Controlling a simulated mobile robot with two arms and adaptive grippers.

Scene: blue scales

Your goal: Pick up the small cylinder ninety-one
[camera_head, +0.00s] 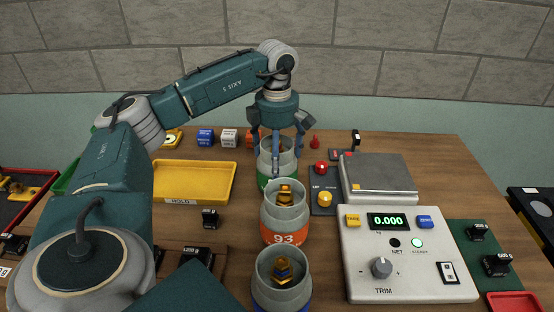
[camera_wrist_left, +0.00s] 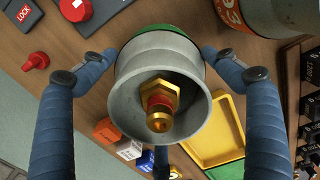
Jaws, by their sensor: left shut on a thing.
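My left gripper (camera_head: 277,150) is closed around a grey cylinder with a green band (camera_head: 265,182), the farthest of three in a row. In the left wrist view the fingers of my left gripper (camera_wrist_left: 160,55) press on both sides of this green-banded cylinder (camera_wrist_left: 187,95), whose brass fitting points at the camera. Its number is hidden, and I cannot tell whether it is clear of the table. A similar cylinder with an orange band marked 93 (camera_head: 284,237) stands in front of it. A blue-banded cylinder (camera_head: 282,295) stands nearest. My right gripper is not in view.
A white scale console (camera_head: 405,275) reading 0.000 and a weighing plate (camera_head: 380,175) are on the right. A switch panel (camera_head: 323,208) lies close beside the held cylinder. A yellow HOLD tray (camera_head: 195,180) is on the left. Small blocks (camera_head: 206,138) stand behind it.

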